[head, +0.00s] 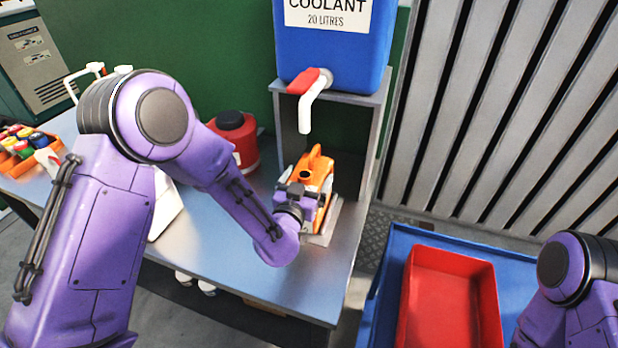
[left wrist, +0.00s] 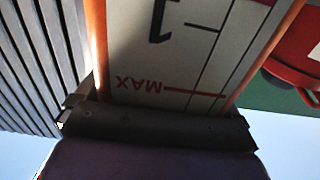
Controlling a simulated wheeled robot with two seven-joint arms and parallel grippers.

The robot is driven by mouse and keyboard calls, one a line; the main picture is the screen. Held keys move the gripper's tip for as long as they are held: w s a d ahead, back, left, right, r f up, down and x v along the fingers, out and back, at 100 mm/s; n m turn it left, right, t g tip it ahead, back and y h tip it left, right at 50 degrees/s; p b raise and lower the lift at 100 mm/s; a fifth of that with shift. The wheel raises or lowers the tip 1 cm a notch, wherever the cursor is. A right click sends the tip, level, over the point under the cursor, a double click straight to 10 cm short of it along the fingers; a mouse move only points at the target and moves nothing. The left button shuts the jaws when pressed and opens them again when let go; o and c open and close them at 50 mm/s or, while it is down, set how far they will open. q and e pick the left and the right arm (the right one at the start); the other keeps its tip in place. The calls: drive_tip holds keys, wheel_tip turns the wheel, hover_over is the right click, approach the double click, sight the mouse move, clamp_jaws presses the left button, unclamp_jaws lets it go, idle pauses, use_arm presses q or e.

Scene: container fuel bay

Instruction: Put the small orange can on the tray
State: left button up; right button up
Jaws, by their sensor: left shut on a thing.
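The small orange can (head: 316,168) is upright under the white tap on the bench, over a light grey plate (head: 326,232). I cannot tell whether it touches that plate. My left gripper (head: 302,193) is shut on the can from its near side. In the left wrist view, the can's white scale panel (left wrist: 180,50) with a red MAX line fills the middle, close against the gripper (left wrist: 160,125). A red open tray (head: 450,255) is at the lower right, and I see nothing in it. My right gripper is out of view.
The blue coolant tank (head: 335,45) with its red-handled tap (head: 314,88) stands on a grey stand (head: 372,110) around the can's far side. A red round can (head: 238,138) is left of it. The red tray lies on a blue surface (head: 400,245), across a gap from the bench.

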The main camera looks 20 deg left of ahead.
use_arm(q)
drive_tip(key=shift+w, duration=0.1)
drive_tip(key=o, duration=1.7)
drive_tip(key=shift+f, duration=0.1)
drive_tip(key=s+b, duration=0.1)
drive_tip(key=s, duration=1.1)
drive_tip(key=shift+a, duration=0.2)
drive_tip(key=shift+s, duration=0.1)
